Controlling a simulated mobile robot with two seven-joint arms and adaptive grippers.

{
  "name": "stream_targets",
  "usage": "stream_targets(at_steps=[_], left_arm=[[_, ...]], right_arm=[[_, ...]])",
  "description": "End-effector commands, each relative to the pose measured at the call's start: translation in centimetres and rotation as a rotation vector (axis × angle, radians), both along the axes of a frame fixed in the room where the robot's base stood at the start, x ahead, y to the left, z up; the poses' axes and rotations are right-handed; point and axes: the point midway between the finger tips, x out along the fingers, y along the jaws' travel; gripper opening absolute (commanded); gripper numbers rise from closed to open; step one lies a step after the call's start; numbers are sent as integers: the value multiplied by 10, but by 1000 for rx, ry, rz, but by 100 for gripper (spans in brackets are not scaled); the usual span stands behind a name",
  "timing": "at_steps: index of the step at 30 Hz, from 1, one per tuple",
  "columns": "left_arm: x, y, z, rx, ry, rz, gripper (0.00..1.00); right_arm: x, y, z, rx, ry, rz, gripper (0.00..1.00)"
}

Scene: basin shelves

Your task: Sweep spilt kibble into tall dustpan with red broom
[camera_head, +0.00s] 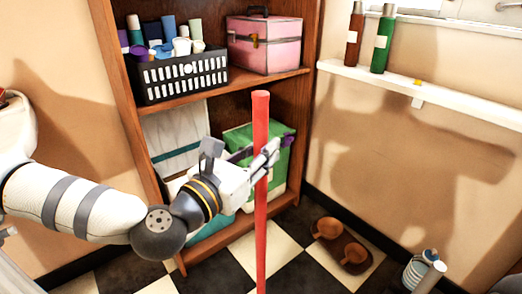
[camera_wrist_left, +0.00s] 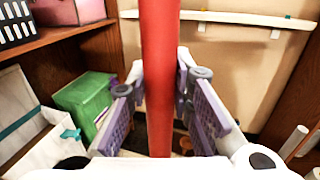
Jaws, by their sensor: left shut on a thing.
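The red broom (camera_head: 261,215) shows as a long, near-upright handle in the middle of the head view. Its lower end runs out of the frame, so its bristles are not seen. My left gripper (camera_head: 265,163) comes in from the left and is shut on the handle at mid-height. In the left wrist view the handle (camera_wrist_left: 160,60) stands between the two purple-padded fingers. No tall dustpan or spilt kibble can be made out in either view. My right gripper is not in view.
A wooden shelf unit (camera_head: 125,115) stands behind the broom, holding a black basket (camera_head: 183,78), a pink case (camera_head: 264,45) and a green box (camera_head: 240,135). A white ledge (camera_head: 430,92) carries two bottles.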

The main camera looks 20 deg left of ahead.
Motion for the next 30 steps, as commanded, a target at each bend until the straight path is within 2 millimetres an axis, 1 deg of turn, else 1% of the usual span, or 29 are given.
stream_targets(at_steps=[1, 6, 17, 21, 28, 30], left_arm=[[0, 0, -11, 0, 5, 0, 0], [0, 0, -33, -1, 7, 1, 0], [0, 0, -55, -1, 3, 0, 0], [0, -11, -51, -3, -1, -2, 0], [-1, -28, -52, -1, 0, -2, 0], [-1, -38, -51, -2, -2, -3, 0]], right_arm=[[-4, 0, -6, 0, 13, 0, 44], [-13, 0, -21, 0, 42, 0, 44], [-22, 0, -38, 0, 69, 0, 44], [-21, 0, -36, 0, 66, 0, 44], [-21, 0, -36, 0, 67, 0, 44], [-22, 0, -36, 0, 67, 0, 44]])
